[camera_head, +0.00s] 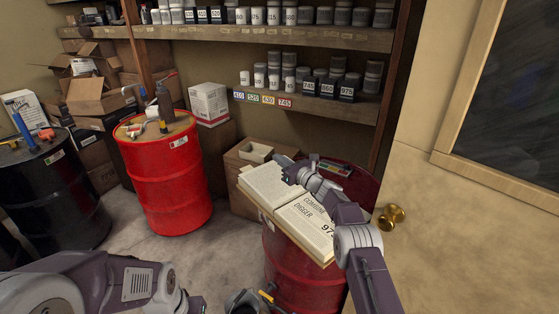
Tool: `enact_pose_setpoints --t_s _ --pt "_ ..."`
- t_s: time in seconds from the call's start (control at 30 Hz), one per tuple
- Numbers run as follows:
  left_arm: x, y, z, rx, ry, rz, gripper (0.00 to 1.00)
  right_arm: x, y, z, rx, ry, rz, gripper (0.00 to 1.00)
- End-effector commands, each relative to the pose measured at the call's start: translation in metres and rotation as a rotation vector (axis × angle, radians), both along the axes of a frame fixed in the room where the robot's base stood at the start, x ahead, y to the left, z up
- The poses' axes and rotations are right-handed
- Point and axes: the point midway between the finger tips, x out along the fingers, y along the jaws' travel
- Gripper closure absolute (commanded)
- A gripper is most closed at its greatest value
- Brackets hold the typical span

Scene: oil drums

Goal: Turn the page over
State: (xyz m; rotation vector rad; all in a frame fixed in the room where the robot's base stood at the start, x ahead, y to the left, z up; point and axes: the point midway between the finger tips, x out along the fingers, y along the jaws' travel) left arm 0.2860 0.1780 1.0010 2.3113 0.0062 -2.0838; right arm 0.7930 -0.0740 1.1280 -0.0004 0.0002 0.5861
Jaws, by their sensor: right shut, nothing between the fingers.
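An open book (264,187) lies on top of a dark red drum (297,271) at the lower middle. Its near right page (311,221) shows large print with "COMBINE", "DIGGER" and a number partly hidden by my arm. My right arm reaches in from the lower right across the book.
A red drum (166,187) with tools and a bottle stands to the left, and a black drum (48,195) beyond it. A cardboard box (243,157) is behind the book. Shelves with cans (345,85) are at the back. A door with a brass knob (391,217) is close on the right.

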Motion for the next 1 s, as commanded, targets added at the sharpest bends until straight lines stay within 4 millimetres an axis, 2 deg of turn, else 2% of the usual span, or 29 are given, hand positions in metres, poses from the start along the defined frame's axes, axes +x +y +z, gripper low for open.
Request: enact_pose_setpoints --t_s 0.13,0.33,1.0 --pt "0.0 0.0 0.004 0.0 0.0 0.0 0.64 -0.003 -0.002 0.006 0.0 0.0 0.001 1.0" --pt "0.0 0.0 0.014 0.0 0.0 0.0 0.64 -0.018 -0.013 0.025 0.0 0.001 -0.002 1.0" --pt "0.0 0.0 0.011 0.0 0.0 0.0 0.64 -0.064 -0.043 0.078 0.0 -0.001 0.0 1.0"
